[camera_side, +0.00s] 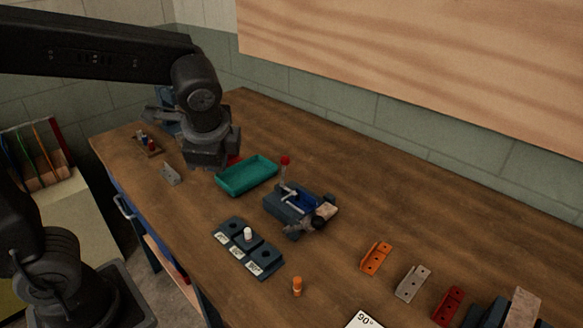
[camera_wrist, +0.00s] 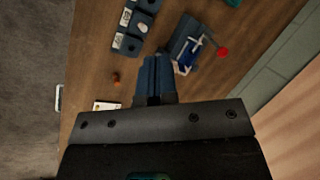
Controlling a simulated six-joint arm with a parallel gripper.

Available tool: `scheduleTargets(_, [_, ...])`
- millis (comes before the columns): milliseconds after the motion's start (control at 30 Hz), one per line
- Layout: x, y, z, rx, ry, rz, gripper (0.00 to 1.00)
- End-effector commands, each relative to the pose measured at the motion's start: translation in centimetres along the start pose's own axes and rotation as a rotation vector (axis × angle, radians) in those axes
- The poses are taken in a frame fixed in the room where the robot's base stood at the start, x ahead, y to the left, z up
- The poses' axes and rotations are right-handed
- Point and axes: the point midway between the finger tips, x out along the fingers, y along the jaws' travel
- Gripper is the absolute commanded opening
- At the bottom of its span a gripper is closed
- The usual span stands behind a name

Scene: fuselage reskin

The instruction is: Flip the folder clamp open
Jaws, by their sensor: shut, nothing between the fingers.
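The likely folder (camera_side: 291,208) is a dark blue-grey bench device near the middle of the table, with a bright blue part and a silver bar frame. A red knob (camera_side: 285,160) stands at its back. In the wrist view the folder (camera_wrist: 181,38) lies up and right of the fingers, and the red knob (camera_wrist: 222,52) is at its right. I cannot tell the clamp's exact position. My gripper (camera_wrist: 155,62) is shut and empty, apart from the folder.
A green tray (camera_side: 236,185) lies between my wrist and the folder. A labelled block (camera_side: 233,251) with a white peg stands in front. Orange (camera_side: 376,258), grey (camera_side: 412,283) and red (camera_side: 448,305) brackets lie right. A small orange cylinder (camera_side: 297,286) and a 90° card (camera_side: 362,321) lie in front.

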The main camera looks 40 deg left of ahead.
Motion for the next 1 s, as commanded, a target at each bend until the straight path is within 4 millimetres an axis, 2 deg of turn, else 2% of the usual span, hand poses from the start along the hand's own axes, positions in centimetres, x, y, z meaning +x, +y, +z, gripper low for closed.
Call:
scheduleTargets(300, [3.1, -3.4, -7.0, 0.599, -0.292, -0.116, 0.0])
scheduleTargets(600, [6.0, -4.2, -14.2, 1.059, -0.578, -0.21, 0.0])
scheduleTargets(800, [7.1, -4.0, -16.8, 1.208, -0.695, -0.241, 0.0])
scheduleTargets(1000, [7.3, -3.9, -17.4, 1.243, -0.725, -0.249, 0.0])
